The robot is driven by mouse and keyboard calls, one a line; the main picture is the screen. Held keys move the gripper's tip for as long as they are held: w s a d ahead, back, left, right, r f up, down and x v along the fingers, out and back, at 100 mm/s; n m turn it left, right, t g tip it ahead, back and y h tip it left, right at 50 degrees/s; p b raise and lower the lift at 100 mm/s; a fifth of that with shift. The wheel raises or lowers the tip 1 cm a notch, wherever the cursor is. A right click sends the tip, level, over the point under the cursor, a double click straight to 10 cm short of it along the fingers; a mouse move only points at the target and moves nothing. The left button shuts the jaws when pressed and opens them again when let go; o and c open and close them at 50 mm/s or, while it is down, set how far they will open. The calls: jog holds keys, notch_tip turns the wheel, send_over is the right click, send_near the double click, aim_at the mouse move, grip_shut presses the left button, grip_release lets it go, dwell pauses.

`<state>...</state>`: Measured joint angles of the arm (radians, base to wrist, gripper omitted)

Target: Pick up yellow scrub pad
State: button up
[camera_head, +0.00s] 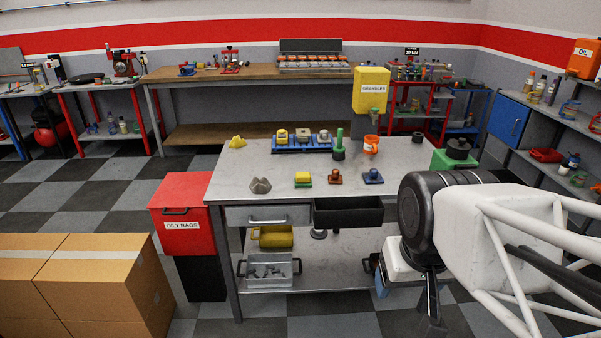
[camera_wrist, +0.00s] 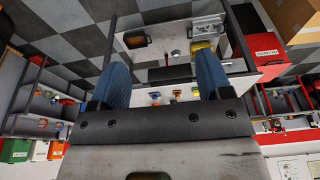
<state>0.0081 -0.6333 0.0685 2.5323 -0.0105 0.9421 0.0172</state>
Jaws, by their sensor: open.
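A yellow block on a green base (camera_head: 303,177), which looks like the yellow scrub pad, lies near the front of the grey workbench (camera_head: 225,178). A small yellow spot (camera_wrist: 195,91) between my fingers in the wrist view may be the same pad, but it is too small to be sure. My gripper (camera_head: 431,322) is at the lower right in the head view, in front of the bench and well apart from the pad. In the wrist view my gripper (camera_wrist: 163,78) has its two blue fingers spread wide, with nothing held between them.
A grey faceted piece (camera_head: 260,185) lies left of the pad; a red-brown piece (camera_head: 335,177) and a blue one (camera_head: 373,177) lie right. Behind are a blue tray (camera_head: 290,150), a green peg (camera_head: 339,145) and an orange cup (camera_head: 371,144). A black open drawer (camera_head: 348,212) juts forward.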

jog(key=shift+o, duration=0.4)
jog(key=shift+w+r, duration=0.1)
jog(key=w+a+r+n, duration=0.1)
jog(key=w+r+n, duration=0.15)
jog(key=w, duration=0.75)
jog(key=w+r+n, duration=0.2)
jog(key=w+r, duration=0.1)
jog(key=w, duration=0.6)
jog(key=n+g, duration=0.3)
jog(key=n, duration=1.1)
send_over(303, 174)
jog(key=shift+m, duration=0.25)
jog(key=f, duration=2.2)
jog(key=shift+s+f, duration=0.1)
jog(key=shift+s, duration=0.25)
jog(key=shift+w+f, duration=0.25)
jog(key=shift+w, duration=0.05)
